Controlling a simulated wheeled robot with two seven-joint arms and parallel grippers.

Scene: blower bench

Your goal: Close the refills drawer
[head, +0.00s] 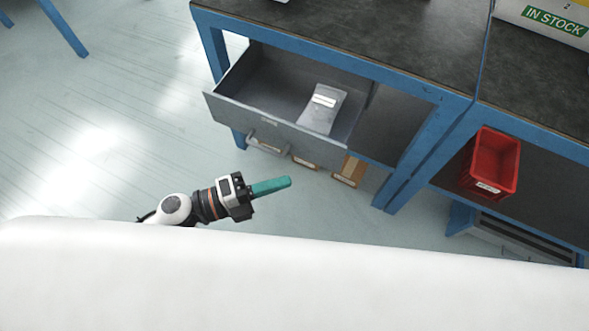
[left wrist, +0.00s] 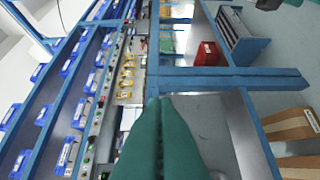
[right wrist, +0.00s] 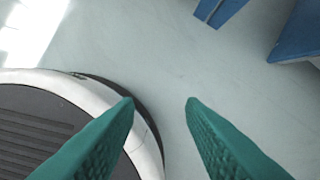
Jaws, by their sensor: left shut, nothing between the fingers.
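A grey metal drawer (head: 240,112) stands pulled out under the dark benchtop in the head view. Its front faces the lower left and carries a bar handle (head: 268,146); a small label on it is too small to read. A pale grey packet (head: 319,115) lies inside. My left gripper (head: 289,182) is shut, its teal fingers together and empty, below the drawer front in the picture and apart from it. Its fingers (left wrist: 160,102) fill the lower middle of the left wrist view. My right gripper (right wrist: 160,101) is open and empty above the floor.
A blue-framed bench (head: 420,140) surrounds the drawer. A red bin (head: 499,150) stands on the lower shelf to the right. Cardboard-coloured boxes (head: 349,171) show below the drawer. Floor (head: 110,130) left of the bench is clear.

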